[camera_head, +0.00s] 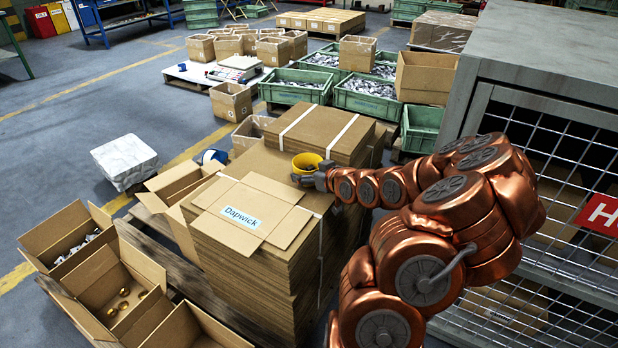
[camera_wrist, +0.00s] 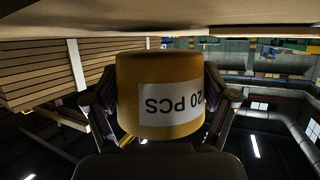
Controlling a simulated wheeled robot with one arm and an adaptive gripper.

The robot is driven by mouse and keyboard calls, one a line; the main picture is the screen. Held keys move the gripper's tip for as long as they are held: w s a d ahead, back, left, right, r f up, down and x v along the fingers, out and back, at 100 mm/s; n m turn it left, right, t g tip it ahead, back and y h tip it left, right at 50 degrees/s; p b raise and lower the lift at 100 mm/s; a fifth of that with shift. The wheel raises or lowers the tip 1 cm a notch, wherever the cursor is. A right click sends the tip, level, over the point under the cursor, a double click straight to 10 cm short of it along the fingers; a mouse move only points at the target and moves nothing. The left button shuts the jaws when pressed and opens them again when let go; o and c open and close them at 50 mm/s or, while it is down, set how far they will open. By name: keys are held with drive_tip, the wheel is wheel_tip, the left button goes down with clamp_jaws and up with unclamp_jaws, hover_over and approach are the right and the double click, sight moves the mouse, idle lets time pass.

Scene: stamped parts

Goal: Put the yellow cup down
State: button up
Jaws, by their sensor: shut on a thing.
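The yellow cup (camera_head: 307,161) is at the end of my arm, over the cardboard stacks in the middle of the head view. My gripper (camera_head: 310,177) is shut on it. In the wrist view the cup (camera_wrist: 160,112) sits between the two fingers of my gripper (camera_wrist: 160,95), its "20 PCS" label upside down in the picture. A brown cardboard surface (camera_wrist: 150,27) runs along the top of that view, close to the cup's end. I cannot tell whether they touch. The cup's inside shows dark in the head view; its contents are unclear.
A flat carton marked "Dapwick" (camera_head: 243,214) tops the near stack. A strapped cardboard stack (camera_head: 318,130) stands just behind the cup. Open boxes (camera_head: 112,287) lie at lower left. A grey mesh cabinet (camera_head: 548,60) stands close right of my arm. Green crates (camera_head: 366,101) are farther back.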

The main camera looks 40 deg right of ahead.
drive_tip(key=shift+f, duration=0.65)
drive_tip(key=shift+f, duration=0.15)
drive_tip(key=o, duration=1.2)
drive_tip(key=shift+c, duration=0.2)
